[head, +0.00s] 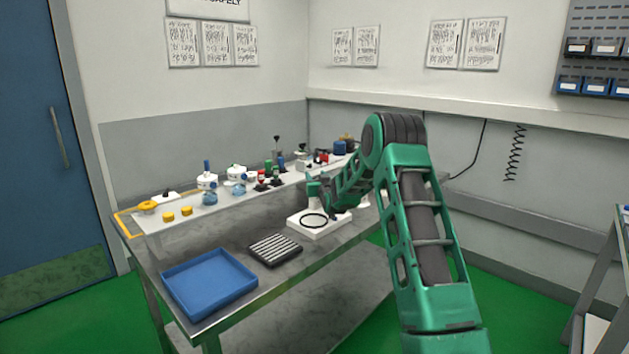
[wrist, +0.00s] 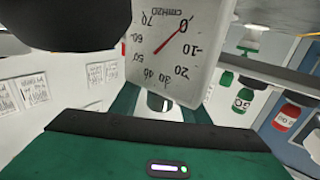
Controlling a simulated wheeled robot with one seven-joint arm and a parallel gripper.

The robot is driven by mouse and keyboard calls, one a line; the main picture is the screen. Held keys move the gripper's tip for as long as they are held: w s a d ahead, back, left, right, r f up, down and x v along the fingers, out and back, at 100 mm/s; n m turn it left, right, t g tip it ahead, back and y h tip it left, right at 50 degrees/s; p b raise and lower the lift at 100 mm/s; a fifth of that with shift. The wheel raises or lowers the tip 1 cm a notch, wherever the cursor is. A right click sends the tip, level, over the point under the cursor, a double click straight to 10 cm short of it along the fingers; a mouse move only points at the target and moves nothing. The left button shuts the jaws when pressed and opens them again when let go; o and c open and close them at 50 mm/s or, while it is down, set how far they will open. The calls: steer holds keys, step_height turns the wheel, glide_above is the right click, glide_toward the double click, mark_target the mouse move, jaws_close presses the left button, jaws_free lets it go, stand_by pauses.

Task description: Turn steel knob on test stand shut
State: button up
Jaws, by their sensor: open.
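The test stand has a white base (head: 322,231) with a black ring (head: 314,220) on it, near the front edge of the bench. My gripper (head: 328,203) is open, low beside the stand; its dark fingers partly hide it in the head view. In the wrist view a white pressure gauge (wrist: 185,72), marked cmH2O, appears upside down with its red needle near 0. A small grey metal part (wrist: 158,103) shows just below the gauge; I cannot tell whether it is the steel knob. I cannot tell whether my gripper touches anything.
A blue tray (head: 209,281) and a dark ribbed block (head: 274,250) lie left of the stand. A white shelf behind holds vaporizer-like units (head: 207,182), yellow caps (head: 168,216) and small coloured bottles. Bare steel bench (head: 195,246) shows between shelf and tray.

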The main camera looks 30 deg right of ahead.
steer(key=shift+c, duration=0.7)
jaws_close()
steer(key=c, duration=0.9)
jaws_free()
steer(key=shift+m+h, duration=0.4)
steer(key=shift+h, duration=0.2)
steer(key=shift+s+d+m+g+h, duration=0.3)
steer(key=shift+d+m+g+h, duration=0.05)
steer(key=shift+m+g+h, duration=1.2)
steer(key=shift+s+d+m+g+h, duration=0.25)
steer(key=shift+d+m+g+h, duration=0.1)
steer(key=shift+m+g+h, duration=1.15)
steer(key=shift+s+d+m+g+h, duration=0.35)
steer(key=shift+m+g+h, duration=0.85)
steer(key=shift+h, duration=0.55)
steer(key=shift+g, duration=0.35)
steer(key=shift+r, duration=0.1)
